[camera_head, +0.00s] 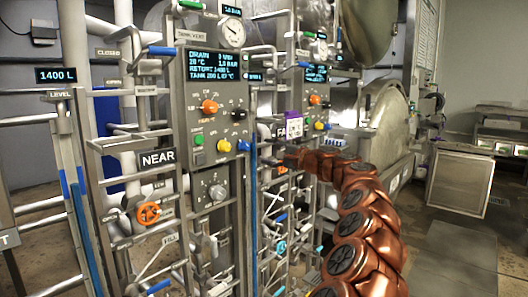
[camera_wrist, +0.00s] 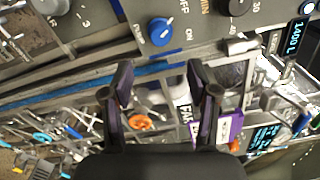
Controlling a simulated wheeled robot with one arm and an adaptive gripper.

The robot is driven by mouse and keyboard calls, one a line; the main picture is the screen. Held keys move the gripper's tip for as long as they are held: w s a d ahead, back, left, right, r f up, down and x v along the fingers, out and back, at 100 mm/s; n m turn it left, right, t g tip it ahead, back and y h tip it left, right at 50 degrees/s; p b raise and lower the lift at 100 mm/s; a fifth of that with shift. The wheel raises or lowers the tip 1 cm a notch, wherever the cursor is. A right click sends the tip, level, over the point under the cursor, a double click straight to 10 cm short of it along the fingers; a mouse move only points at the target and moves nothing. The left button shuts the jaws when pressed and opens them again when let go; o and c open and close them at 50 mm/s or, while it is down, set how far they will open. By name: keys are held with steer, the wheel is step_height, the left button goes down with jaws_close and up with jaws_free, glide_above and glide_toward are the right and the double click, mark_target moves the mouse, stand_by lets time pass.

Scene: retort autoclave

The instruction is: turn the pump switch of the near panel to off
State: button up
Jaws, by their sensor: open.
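The near panel (camera_head: 175,120), marked by a NEAR sign (camera_head: 157,158), is a grey box with a lit display, an orange knob (camera_head: 210,106), a black dial (camera_head: 239,114), a yellow knob (camera_head: 224,145) and a blue knob (camera_head: 243,145). The blue knob also shows in the wrist view (camera_wrist: 161,31), with OFF and ON printed beside it. In the head view my gripper (camera_head: 292,157) is right of the near panel.
Pipes and valve handles stand close around the panel, including an orange handwheel (camera_head: 148,213). The far panel (camera_head: 318,100) and a purple-and-white item (camera_head: 294,126) are behind my gripper's area. A steel cabinet (camera_head: 460,182) stands right; open floor (camera_head: 455,255) lies before it.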

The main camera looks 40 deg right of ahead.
steer(key=shift+s, duration=0.6)
